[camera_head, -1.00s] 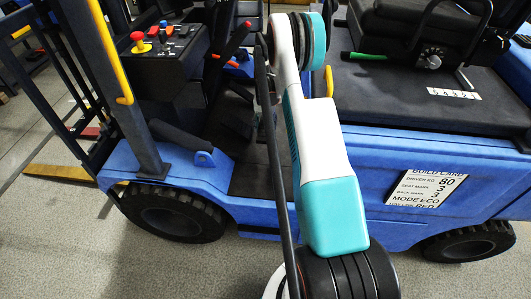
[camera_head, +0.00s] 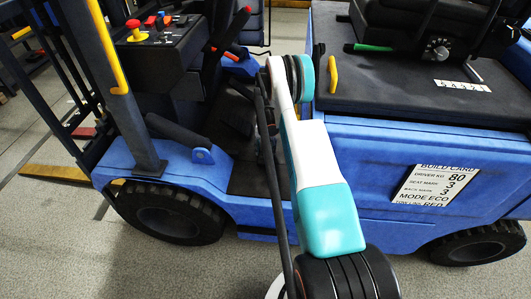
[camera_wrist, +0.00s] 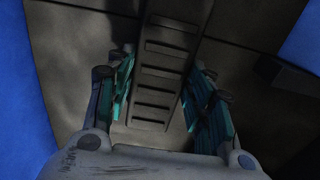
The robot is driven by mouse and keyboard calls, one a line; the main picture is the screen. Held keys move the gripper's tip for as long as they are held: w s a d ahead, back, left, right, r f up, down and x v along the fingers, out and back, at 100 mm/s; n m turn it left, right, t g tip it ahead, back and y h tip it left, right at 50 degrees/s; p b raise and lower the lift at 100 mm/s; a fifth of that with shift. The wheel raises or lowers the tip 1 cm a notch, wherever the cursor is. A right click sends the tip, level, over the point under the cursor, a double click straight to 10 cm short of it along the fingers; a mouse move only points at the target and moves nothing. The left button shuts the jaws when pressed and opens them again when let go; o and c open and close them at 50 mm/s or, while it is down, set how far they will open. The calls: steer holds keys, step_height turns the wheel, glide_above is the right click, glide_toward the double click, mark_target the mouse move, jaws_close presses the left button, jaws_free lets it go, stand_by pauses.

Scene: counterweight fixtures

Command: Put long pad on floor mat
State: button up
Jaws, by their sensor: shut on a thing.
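The long pad (camera_wrist: 160,75) is a dark, narrow strip with several cross slots. In the wrist view it runs up the middle between the two teal-lined fingers of my gripper (camera_wrist: 163,100), which is shut on it. The dark floor mat (camera_wrist: 85,60) lies below and around the pad in that view. I cannot tell whether the pad touches it. In the head view the dark floor (camera_head: 240,182) of the blue vehicle's footwell shows left of my arm.
Blue vehicle walls flank the footwell. A console (camera_head: 155,45) with a red knob and levers stands at left. A dark seat deck (camera_head: 400,95) with a green handle (camera_head: 372,48) is at right. A dark block (camera_wrist: 285,75) juts in at right in the wrist view.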

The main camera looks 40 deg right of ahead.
mark_target(266, 150)
steer(key=shift+f, duration=0.55)
steer(key=shift+f, duration=0.1)
steer(key=o, duration=1.2)
steer(key=shift+c, duration=0.2)
step_height(266, 150, up, 12)
steer(key=p, duration=0.4)
